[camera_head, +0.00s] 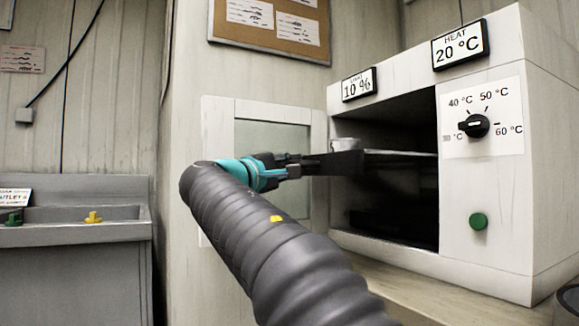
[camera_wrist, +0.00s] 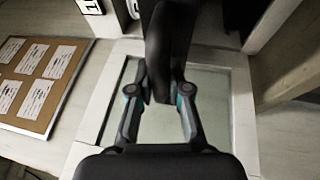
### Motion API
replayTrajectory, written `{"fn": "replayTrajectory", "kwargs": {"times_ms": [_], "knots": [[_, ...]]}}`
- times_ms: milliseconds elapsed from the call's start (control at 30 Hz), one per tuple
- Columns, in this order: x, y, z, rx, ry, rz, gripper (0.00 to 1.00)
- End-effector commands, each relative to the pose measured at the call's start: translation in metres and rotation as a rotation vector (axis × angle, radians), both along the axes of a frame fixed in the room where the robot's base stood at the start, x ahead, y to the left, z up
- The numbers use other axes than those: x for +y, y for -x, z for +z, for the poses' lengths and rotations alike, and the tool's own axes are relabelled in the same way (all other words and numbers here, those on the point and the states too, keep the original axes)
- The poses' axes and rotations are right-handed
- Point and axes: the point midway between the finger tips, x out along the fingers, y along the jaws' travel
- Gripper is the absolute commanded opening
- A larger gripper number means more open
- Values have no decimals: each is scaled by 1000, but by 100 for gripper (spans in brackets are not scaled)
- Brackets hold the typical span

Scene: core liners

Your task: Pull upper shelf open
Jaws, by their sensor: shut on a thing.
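The white oven (camera_head: 484,200) stands at the right with its windowed door (camera_head: 217,160) swung open to the left. Its upper shelf (camera_head: 400,153) lies in the upper part of the dark chamber. A dark front piece of the shelf (camera_head: 340,163) reaches out of the opening to my gripper (camera_head: 290,165). In the wrist view the fingers of my gripper (camera_wrist: 160,90) are closed around this dark piece (camera_wrist: 168,40). A small pale container (camera_head: 345,144) sits near the shelf's front left. The lower chamber is too dark to make out.
The open door is close behind my gripper. The oven stands on a pale worktop (camera_head: 400,290). A dial (camera_head: 474,125) and green button (camera_head: 478,221) are on its right front. A grey sink unit (camera_head: 80,231) stands far left.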

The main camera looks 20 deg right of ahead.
Motion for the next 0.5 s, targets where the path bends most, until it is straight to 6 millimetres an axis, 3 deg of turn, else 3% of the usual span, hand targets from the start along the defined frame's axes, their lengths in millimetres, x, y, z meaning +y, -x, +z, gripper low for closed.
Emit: {"fn": "replayTrajectory", "kwargs": {"times_ms": [200,233,333,500], "knots": [[1,0,0,0,0,1,0],[1,0,0,0,0,1,19],[2,0,0,0,0,2,43],[2,0,0,1,0,3,43]]}}
